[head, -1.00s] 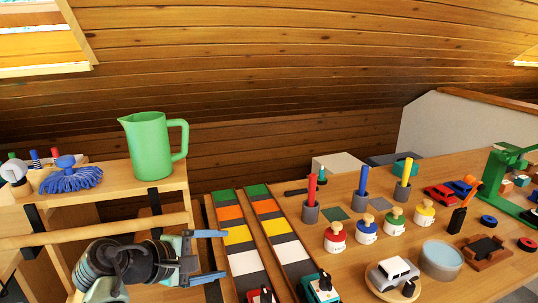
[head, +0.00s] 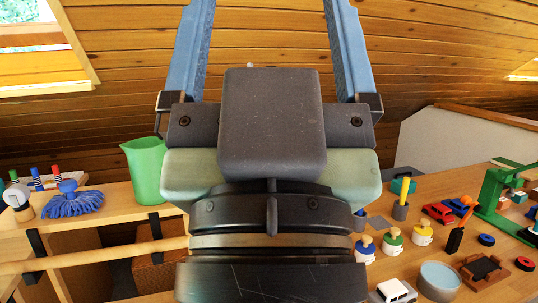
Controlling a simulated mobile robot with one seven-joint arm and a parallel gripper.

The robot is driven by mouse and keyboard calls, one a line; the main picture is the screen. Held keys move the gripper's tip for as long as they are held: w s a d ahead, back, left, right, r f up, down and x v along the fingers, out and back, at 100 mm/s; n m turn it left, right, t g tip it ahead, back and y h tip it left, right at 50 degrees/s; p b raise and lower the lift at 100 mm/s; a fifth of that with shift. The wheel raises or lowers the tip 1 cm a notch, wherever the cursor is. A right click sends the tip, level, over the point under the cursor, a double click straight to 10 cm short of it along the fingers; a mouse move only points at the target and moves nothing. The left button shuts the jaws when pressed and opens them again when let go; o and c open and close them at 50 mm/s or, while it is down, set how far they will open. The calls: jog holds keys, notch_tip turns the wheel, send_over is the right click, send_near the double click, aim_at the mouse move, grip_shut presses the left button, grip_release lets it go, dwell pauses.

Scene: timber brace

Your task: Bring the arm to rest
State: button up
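My gripper (head: 272,50) stands large and close in the middle of the head view, its two blue fingers pointing up. The fingers are wide apart with nothing between them, only the timber wall behind. My gripper and wrist hide the middle of the bench, including the coloured strips and part of the row of pegs. The gripper touches nothing that I can see.
A green jug (head: 145,170) and a blue brush (head: 70,200) stand on the left shelf, with a wooden rail (head: 95,258) in front. On the right bench (head: 440,190) are small knobbed pots, a pale round dish (head: 440,278), toy cars and a green stand (head: 497,200).

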notch_tip(320, 180, up, 20)
jog(key=p, duration=1.8)
jog(key=shift+r, duration=0.25)
jog(key=shift+w+a, duration=0.1)
